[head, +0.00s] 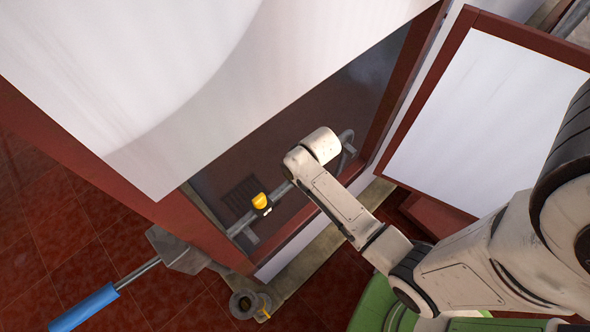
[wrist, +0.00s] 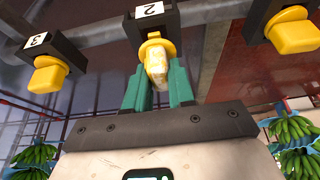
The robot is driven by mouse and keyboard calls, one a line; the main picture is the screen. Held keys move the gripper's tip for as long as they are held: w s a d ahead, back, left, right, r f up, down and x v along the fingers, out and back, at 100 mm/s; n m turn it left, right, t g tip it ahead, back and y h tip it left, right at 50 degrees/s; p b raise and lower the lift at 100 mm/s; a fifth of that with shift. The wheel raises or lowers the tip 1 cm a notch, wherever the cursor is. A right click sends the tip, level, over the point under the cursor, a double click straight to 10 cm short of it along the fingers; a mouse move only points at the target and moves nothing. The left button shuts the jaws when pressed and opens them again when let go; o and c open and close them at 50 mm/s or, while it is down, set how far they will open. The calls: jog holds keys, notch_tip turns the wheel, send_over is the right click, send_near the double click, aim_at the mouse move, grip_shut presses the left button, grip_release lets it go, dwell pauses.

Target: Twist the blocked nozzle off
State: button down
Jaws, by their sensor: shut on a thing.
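In the wrist view, a yellow nozzle with pale, whitish crust (wrist: 156,62) sits in a black holder marked 2 (wrist: 150,22) on a grey pipe. My gripper (wrist: 160,72) has its green fingers on both sides of this nozzle and is shut on it. The nozzle is still seated at its holder. A clean yellow nozzle (wrist: 48,74) is in the holder marked 3 at left. Another clean yellow nozzle (wrist: 293,32) is at right, its number out of view. In the head view one yellow nozzle (head: 261,202) shows; my arm hides my gripper.
The pipe (head: 282,190) runs inside a red-framed opening between white panels (head: 480,115). A blue-handled tool (head: 85,307) sticks out at lower left, near a grey fitting (head: 250,302). Green banana bunches (wrist: 296,130) hang at the sides in the wrist view.

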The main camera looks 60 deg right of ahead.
jog(key=shift+r, duration=1.4)
jog(key=shift+r, duration=0.15)
jog(key=shift+r, duration=2.45)
